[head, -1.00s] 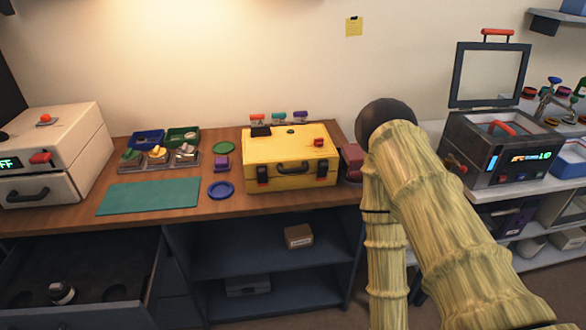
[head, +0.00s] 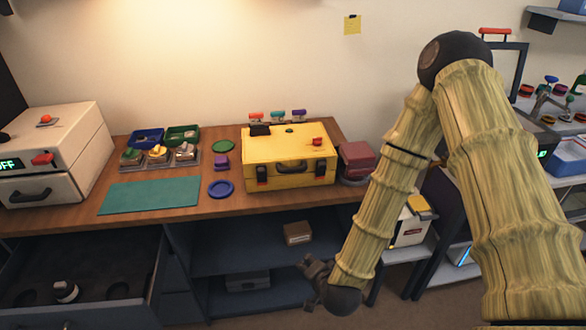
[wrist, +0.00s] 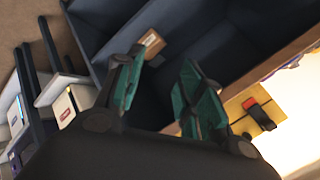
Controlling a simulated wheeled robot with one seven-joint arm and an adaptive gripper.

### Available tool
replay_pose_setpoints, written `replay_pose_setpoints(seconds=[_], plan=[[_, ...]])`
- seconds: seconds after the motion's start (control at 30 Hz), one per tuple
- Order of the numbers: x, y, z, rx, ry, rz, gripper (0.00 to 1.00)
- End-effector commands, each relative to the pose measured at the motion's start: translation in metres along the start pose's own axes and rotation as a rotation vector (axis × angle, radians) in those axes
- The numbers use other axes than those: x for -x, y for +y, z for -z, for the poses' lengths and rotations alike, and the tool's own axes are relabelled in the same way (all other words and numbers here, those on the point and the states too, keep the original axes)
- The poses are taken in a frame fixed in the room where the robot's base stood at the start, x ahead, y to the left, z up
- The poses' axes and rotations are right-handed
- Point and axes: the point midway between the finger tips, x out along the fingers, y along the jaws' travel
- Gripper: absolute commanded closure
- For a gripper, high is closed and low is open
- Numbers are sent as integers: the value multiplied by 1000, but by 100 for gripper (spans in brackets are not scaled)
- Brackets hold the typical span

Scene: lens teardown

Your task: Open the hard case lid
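The hard case (head: 289,158) is yellow with a dark handle and two dark latches on its front. It stands on the wooden workbench with its lid closed. My gripper (head: 318,280) is low in front of the bench's open shelves, below the case and apart from it. In the wrist view its two green-padded fingers (wrist: 160,85) are spread with nothing between them. Part of the yellow case (wrist: 258,105), with a latch, shows there to the right of the fingers.
An open drawer (head: 140,290) juts out at the lower left. A teal mat (head: 150,196), a blue disc (head: 221,188) and small trays lie left of the case. A dark red block (head: 357,158) stands close on its right. A brown box (head: 298,234) sits on the shelf.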

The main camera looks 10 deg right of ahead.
Motion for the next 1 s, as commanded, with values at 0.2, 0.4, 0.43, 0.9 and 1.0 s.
replay_pose_setpoints(seconds=[0.2, 0.4, 0.43, 0.9, 1.0], plan=[[22, -142, 78, -370, 191, 297, 62], [41, -195, 111, -531, 251, 432, 62], [42, -198, 113, -540, 253, 439, 62], [-5, -220, 135, -547, 257, 446, 62], [-19, -226, 139, -546, 256, 445, 62]])
